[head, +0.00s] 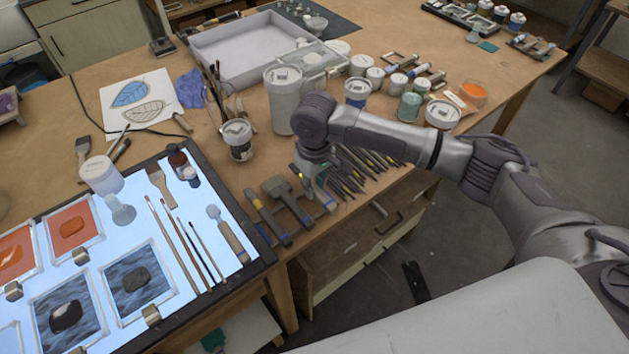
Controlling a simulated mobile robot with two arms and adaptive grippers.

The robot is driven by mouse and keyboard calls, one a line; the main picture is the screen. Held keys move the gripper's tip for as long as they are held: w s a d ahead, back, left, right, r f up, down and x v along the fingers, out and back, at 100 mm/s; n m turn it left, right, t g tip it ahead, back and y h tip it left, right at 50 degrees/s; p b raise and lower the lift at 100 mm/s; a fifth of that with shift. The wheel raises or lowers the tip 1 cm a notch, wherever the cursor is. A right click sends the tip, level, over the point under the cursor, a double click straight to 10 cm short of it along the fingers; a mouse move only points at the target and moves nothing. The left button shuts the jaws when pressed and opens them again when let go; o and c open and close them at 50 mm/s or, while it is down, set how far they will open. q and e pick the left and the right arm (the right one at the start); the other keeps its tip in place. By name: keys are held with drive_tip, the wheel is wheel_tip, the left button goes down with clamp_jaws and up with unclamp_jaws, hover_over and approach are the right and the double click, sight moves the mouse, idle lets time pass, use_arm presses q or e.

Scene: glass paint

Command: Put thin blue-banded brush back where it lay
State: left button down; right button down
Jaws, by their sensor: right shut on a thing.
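My right gripper (316,172) points down at the table's front edge, at the left end of a row of thin dark brushes (365,165). It is shut on a thin thing among these brushes, most likely the thin blue-banded brush. The fingertips and the held thing are largely hidden by my wrist, and no blue band can be made out. The brushes in the row have dark handles, some with yellow-green parts, and lie slanted close together. My left gripper is not in view.
Clamps (290,200) lie just left of my right gripper. White jars (282,100) and paint pots stand behind the wrist. A lit panel (130,215) with glass pieces and several thin brushes (178,240) is at the left. The table's front edge is close.

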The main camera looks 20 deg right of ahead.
drive_tip(key=shift+f, duration=0.3)
idle(0.7)
drive_tip(key=c, duration=0.9)
unclamp_jaws()
drive_tip(key=shift+c, duration=0.2)
wheel_tip(320, 180, up, 12)
